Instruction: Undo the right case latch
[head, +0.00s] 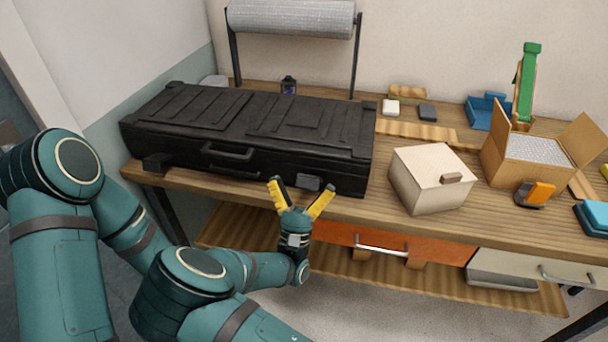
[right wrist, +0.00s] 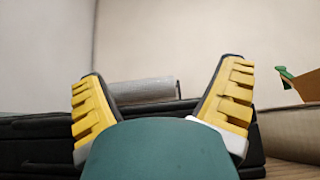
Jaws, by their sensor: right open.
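A closed black case (head: 245,125) lies on the wooden workbench. Its right latch (head: 309,183), a dark grey block, is on the front face near the right end, and its left latch (head: 157,163) is near the left end. My right gripper (head: 299,194) is open in front of the case's right end. Its yellow fingers are spread, with the right latch showing between them in the head view. In the right wrist view, the open fingers (right wrist: 160,98) point at the case (right wrist: 40,145); the latch is hidden there. My left gripper is out of view.
A cream box (head: 430,182) stands right of the case, and an open cardboard box (head: 535,165) is farther right. A roll on a stand (head: 292,18) is behind the case. An orange drawer (head: 420,245) is below the bench edge.

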